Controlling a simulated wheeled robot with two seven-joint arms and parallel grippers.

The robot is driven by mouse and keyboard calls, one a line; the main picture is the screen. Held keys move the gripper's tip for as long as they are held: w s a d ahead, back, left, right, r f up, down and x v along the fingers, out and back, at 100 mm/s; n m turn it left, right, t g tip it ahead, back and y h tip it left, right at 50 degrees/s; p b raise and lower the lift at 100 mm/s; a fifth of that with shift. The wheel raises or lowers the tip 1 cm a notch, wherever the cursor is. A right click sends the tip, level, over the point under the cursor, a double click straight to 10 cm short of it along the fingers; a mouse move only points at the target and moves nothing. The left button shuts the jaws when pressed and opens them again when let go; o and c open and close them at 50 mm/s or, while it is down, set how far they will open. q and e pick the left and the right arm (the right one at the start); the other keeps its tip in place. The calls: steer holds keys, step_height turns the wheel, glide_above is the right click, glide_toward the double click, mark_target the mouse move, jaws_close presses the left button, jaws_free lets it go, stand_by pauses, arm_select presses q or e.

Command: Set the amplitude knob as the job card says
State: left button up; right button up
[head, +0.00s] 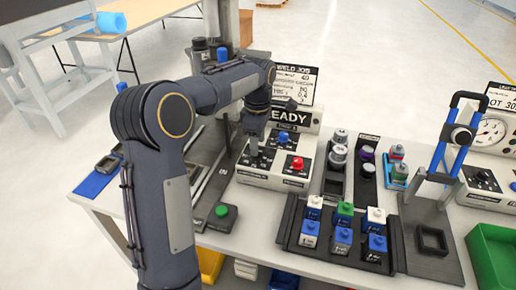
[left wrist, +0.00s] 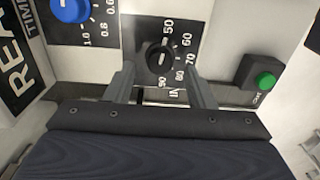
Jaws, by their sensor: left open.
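My left gripper (head: 254,152) is over the left part of the white control panel (head: 262,182). In the left wrist view its open fingers (left wrist: 160,74) stand either side of a black knob (left wrist: 159,57) with a scale of 50 to 90; contact cannot be told. The knob's name is not readable, and its exact setting is unclear. A blue knob (head: 283,137), also in the left wrist view (left wrist: 70,10), has a smaller decimal scale. My right gripper is not in view.
A green button box (head: 222,212) is in front of the panel. To the right are a dark rack of coloured blocks (head: 342,238), a blue-handled press (head: 452,135) and a green bin (head: 492,255). A handheld device (head: 107,164) lies at the left.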

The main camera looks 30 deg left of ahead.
arm_select(q)
steer(key=shift+f, duration=1.35)
steer(key=c, duration=1)
steer(key=shift+o, duration=0.2)
